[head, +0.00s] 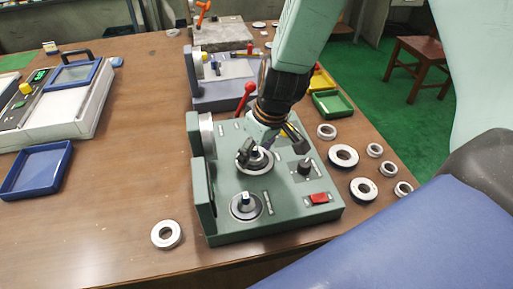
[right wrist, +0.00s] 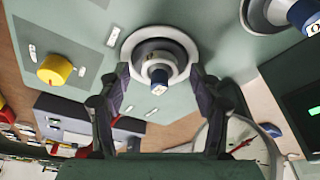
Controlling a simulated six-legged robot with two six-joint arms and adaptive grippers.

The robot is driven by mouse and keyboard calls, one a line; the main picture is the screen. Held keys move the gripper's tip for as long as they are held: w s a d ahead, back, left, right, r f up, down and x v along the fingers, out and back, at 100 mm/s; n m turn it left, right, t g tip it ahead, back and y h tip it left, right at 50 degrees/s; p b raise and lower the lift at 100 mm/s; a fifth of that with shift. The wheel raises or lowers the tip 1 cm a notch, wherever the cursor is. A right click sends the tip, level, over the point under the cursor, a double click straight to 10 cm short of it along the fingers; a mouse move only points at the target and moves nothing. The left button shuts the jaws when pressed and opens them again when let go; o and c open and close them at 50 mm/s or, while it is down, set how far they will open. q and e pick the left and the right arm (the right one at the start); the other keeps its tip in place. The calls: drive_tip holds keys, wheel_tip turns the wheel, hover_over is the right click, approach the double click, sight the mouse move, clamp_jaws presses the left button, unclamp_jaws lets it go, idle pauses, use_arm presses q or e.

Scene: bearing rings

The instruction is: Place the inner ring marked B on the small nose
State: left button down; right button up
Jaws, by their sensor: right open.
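A green fixture (head: 285,205) on the bench carries two upright noses with pale round collars. The farther nose (head: 257,156) is below my right gripper (head: 268,146); the nearer nose (head: 245,205) is clear. I cannot tell whether that band is a loose ring or part of the fixture. A ring (head: 166,234) lies left of the fixture. No letter B is readable. My left gripper is out of view.
Several loose rings lie right of the fixture, including a large one (head: 343,156). A green tray (head: 332,104) is behind the rings.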

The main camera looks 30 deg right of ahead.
drive_tip(key=shift+r, duration=0.1)
drive_tip(key=v, duration=1.2)
idle(0.4)
idle(1.0)
